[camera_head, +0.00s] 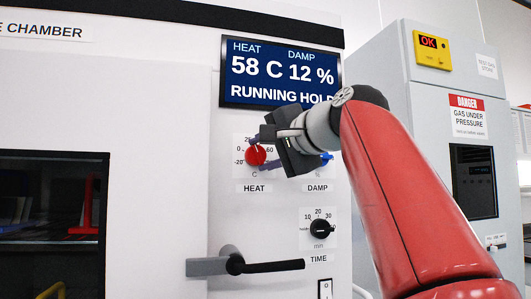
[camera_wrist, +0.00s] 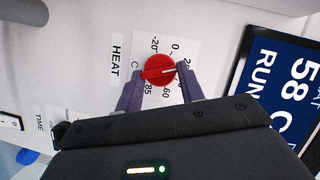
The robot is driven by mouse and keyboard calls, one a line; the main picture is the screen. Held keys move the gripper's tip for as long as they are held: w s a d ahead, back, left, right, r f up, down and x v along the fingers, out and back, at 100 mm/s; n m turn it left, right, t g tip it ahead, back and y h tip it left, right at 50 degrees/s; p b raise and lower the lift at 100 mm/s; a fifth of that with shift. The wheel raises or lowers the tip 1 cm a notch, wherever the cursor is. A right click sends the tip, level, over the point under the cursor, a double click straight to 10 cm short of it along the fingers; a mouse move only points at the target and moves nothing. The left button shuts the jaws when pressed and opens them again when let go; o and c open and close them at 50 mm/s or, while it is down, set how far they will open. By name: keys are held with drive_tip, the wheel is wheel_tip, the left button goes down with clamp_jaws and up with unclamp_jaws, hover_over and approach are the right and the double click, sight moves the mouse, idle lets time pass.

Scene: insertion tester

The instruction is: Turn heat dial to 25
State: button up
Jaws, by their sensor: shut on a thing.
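The heat dial is a red round knob (camera_head: 256,155) on the white panel, above the label HEAT. My gripper (camera_head: 259,148) is at it, with its dark fingers on either side. In the wrist view the red knob (camera_wrist: 158,70) sits between the two purple-grey fingertips, and my gripper (camera_wrist: 159,69) is shut on it.
A blue damp dial (camera_head: 327,158) is just right of my gripper, partly hidden. A black time dial (camera_head: 320,229) and a dark door handle (camera_head: 263,267) are below. A grey gas cabinet (camera_head: 390,75) stands at the right, behind my red arm.

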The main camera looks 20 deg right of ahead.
drive_tip(key=shift+f, duration=0.1)
idle(0.3)
drive_tip(key=o, duration=1)
drive_tip(key=shift+s, duration=0.15)
drive_tip(key=v, duration=0.7)
drive_tip(key=shift+s+d, duration=0.15)
drive_tip(key=shift+s, duration=0.1)
